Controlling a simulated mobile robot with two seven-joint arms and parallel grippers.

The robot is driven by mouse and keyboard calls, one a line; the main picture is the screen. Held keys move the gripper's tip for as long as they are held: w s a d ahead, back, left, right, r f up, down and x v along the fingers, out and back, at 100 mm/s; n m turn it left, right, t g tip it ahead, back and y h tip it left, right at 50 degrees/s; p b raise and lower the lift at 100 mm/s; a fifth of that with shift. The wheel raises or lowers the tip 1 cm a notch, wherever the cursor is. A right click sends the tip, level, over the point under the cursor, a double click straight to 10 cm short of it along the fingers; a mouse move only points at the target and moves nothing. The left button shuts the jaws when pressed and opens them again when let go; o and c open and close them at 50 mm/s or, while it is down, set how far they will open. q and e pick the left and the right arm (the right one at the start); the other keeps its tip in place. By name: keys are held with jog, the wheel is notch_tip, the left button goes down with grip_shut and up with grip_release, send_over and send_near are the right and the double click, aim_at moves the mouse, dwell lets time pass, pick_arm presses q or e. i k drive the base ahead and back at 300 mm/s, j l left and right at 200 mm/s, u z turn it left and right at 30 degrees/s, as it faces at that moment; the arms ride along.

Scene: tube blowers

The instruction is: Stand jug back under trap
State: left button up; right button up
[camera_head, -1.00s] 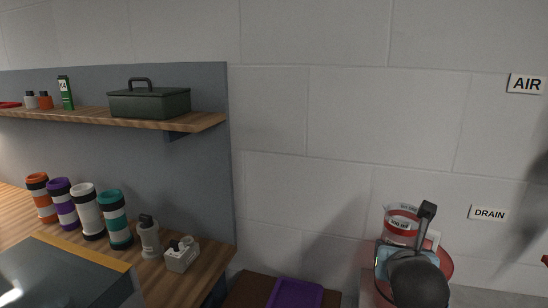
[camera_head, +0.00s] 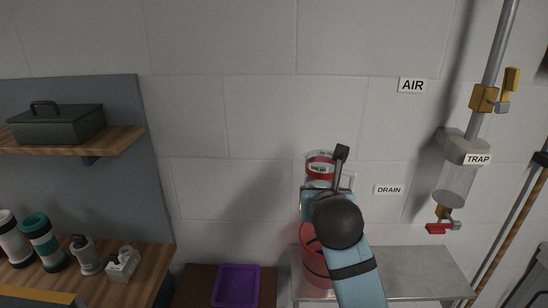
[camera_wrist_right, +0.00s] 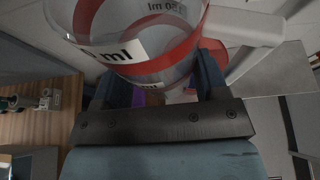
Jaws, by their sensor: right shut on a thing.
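The clear jug (camera_head: 320,164) with red bands is held upright by my right gripper (camera_head: 324,190), raised in front of the wall. In the right wrist view the jug (camera_wrist_right: 140,50) fills the space between the fingers, its white handle to the right. The trap (camera_head: 457,172), a clear bowl with a grey cap, hangs on a pipe at the right, with a brass drain fitting and red lever (camera_head: 438,229) beneath it. The jug is left of the trap, apart from it. The grey bench top (camera_head: 420,273) below the trap is bare. My left gripper is out of view.
A red bucket (camera_head: 311,262) stands on the bench's left end, partly hidden by my right arm. A purple tray (camera_head: 237,286) is left of it. A brown pole (camera_head: 513,225) leans at the right. A wooden counter (camera_head: 150,262) holds several bottles.

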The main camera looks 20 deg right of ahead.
aim_at(426, 268)
jog(key=k+l, duration=0.1)
jog(key=l, duration=0.35)
jog(key=k+l, duration=0.1)
jog(key=l, duration=0.35)
jog(key=k+l, duration=0.1)
jog(key=l, duration=0.3)
jog(key=k+l, duration=0.1)
jog(key=l, duration=0.35)
jog(key=z, duration=0.05)
